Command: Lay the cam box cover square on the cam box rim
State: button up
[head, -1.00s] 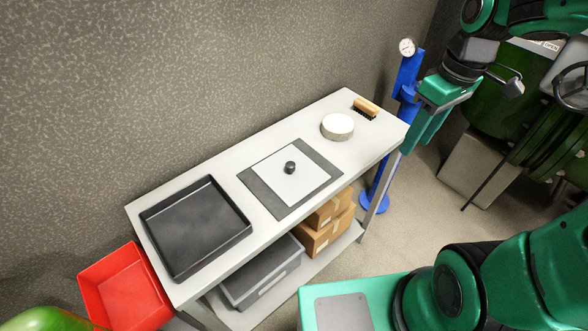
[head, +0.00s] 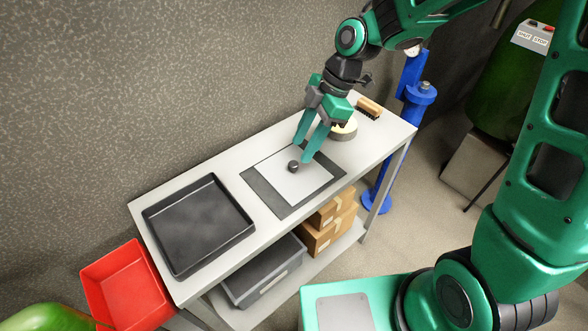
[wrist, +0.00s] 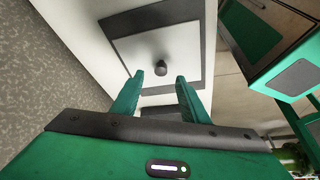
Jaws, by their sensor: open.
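The cam box cover (head: 309,182) is a pale square plate with a dark round knob (head: 293,166) at its middle. It lies on a dark grey mat (head: 262,189) on the bench; the wrist view shows the cover (wrist: 184,50) and knob (wrist: 160,68) too. The cam box (head: 158,216) looks to be the black open-topped tray at the bench's left end, with a raised rim. My gripper (head: 299,152) is open and empty, fingers pointing down, near the knob's far right side. In the wrist view the gripper (wrist: 160,82) has its fingertips either side of the knob's line, short of it.
A white round object (head: 344,132) and a wooden brush (head: 369,107) are at the bench's right end, behind my gripper. A red bin (head: 128,287) stands off the left end. Boxes (head: 320,237) and a grey crate (head: 262,276) sit on the lower shelf.

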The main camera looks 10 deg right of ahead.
aim_at(294, 162)
jog(key=shift+x, duration=2.8)
grip_shut()
